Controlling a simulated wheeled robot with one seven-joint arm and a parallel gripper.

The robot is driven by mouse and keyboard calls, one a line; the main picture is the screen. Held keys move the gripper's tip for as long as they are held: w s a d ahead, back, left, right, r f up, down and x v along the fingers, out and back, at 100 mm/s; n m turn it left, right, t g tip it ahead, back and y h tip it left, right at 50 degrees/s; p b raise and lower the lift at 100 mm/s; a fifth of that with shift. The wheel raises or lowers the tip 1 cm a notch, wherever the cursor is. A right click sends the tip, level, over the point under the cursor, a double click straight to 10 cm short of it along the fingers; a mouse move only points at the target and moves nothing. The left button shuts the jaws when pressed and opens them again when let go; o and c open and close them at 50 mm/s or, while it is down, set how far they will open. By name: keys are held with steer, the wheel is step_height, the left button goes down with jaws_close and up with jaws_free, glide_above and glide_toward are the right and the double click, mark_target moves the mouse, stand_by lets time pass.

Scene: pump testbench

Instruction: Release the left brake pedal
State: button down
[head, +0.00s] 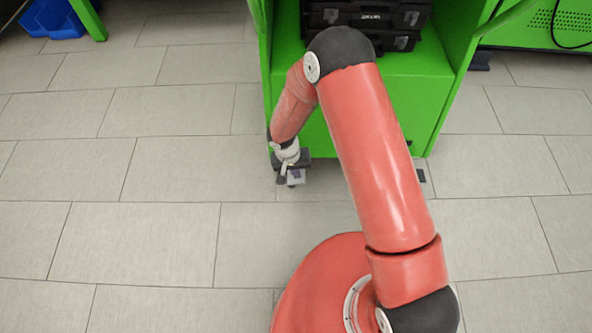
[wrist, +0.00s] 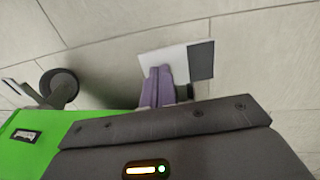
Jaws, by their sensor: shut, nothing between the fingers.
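A flat plate, part white and part dark grey, shows in the wrist view (wrist: 176,62) just beyond my fingertips. It looks like the left brake pedal, and a small pale part of it shows in the head view (head: 297,175) at the green bench's lower left corner. My gripper (wrist: 161,72) is shut and empty, its purple fingers together and overlapping the plate's near edge. I cannot tell whether they touch it. In the head view my gripper (head: 285,176) is low, near the floor. The pedal's mount and its angle are hidden or too small to tell.
The green bench (head: 435,95) stands behind my arm, with black cases (head: 368,15) on its shelf. A dark round foot or wheel (wrist: 60,88) is left of the fingers. A small dark part (head: 420,176) sits at the bench's right. The tiled floor (head: 130,180) at left is clear.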

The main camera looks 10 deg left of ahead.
steer(key=shift+w+d+f+y+b, duration=0.1)
steer(key=shift+d+f+y+b, duration=0.3)
steer(key=shift+f+y+b, duration=0.3)
steer(key=shift+d+f+g+y, duration=0.15)
steer(key=shift+g+y, duration=0.1)
steer(key=shift+y, duration=0.25)
steer(key=shift+d+r+g+y, duration=0.15)
steer(key=shift+g+y, duration=0.1)
steer(key=shift+y, duration=0.25)
steer(key=shift+d+f+b, duration=0.1)
steer(key=shift+f+b, duration=0.25)
steer(key=shift+b, duration=0.35)
steer(key=shift+w+d, duration=0.1)
steer(key=shift+r, duration=0.1)
steer(key=shift+w+r+p, duration=0.1)
steer(key=shift+r+p, duration=0.15)
steer(key=shift+p, duration=0.05)
step_height(320, 180, up, 14)
steer(key=d+p, duration=0.2)
steer(key=p, duration=0.2)
steer(key=shift+w+d, duration=0.2)
